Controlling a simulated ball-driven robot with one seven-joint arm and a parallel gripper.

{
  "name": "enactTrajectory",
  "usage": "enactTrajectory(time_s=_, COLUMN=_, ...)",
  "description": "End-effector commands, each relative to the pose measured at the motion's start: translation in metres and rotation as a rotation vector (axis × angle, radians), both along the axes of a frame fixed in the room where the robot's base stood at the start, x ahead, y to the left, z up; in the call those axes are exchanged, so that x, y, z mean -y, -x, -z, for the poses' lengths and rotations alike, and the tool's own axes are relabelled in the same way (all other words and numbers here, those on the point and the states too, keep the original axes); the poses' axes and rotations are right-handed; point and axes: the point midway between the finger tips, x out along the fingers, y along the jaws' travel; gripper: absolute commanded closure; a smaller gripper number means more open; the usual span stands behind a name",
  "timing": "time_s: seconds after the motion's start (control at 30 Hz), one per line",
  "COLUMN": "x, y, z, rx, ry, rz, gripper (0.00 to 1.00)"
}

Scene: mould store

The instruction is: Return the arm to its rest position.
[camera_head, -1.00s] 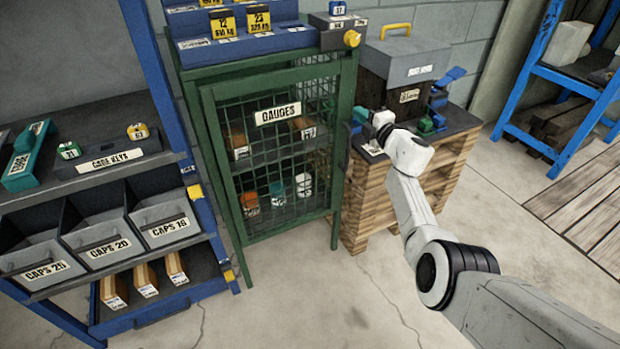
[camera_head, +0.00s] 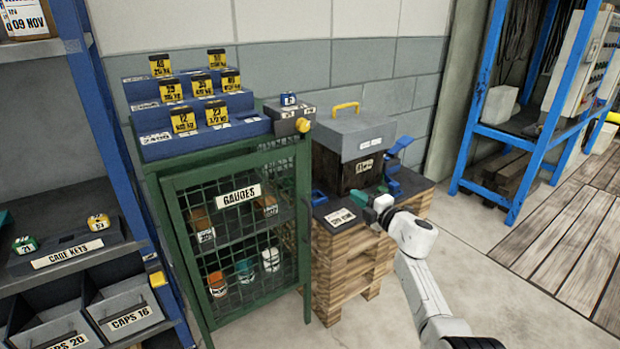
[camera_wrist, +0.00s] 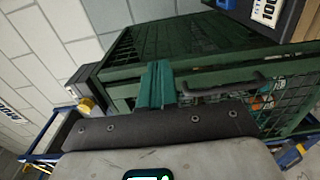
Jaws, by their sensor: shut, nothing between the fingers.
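My arm (camera_head: 420,285) reaches in from the lower right of the head view. My gripper (camera_head: 360,199) is in front of the wooden crate stand, to the right of the green mesh cage. In the wrist view my gripper's teal fingers (camera_wrist: 155,84) are together with nothing between them. The green cage front and its dark handle lie beyond them in that view. I cannot tell whether the fingers touch anything.
The green cage (camera_head: 238,300) labelled GAUGES stands left of my gripper. A grey-lidded box (camera_head: 350,140) sits on the crate stand (camera_head: 335,275). Blue shelving stands at left (camera_head: 103,150) and right (camera_head: 478,110). Floor (camera_head: 530,290) at right is open.

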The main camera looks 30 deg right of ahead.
Motion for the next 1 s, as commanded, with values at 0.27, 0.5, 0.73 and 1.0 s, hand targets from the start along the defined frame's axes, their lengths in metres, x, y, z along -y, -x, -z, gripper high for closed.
enactTrajectory(time_s=0.27, x=0.0, y=0.001, z=0.001, rx=0.002, ry=-0.007, rz=0.014, gripper=1.0)
enactTrajectory(time_s=0.5, x=0.002, y=0.027, z=0.016, rx=0.039, ry=-0.16, rz=0.263, gripper=1.0)
enactTrajectory(time_s=0.73, x=-0.006, y=0.095, z=0.054, rx=0.022, ry=-0.463, rz=0.588, gripper=1.0)
enactTrajectory(time_s=1.0, x=-0.058, y=0.199, z=0.124, rx=-0.167, ry=-0.854, rz=0.881, gripper=1.0)
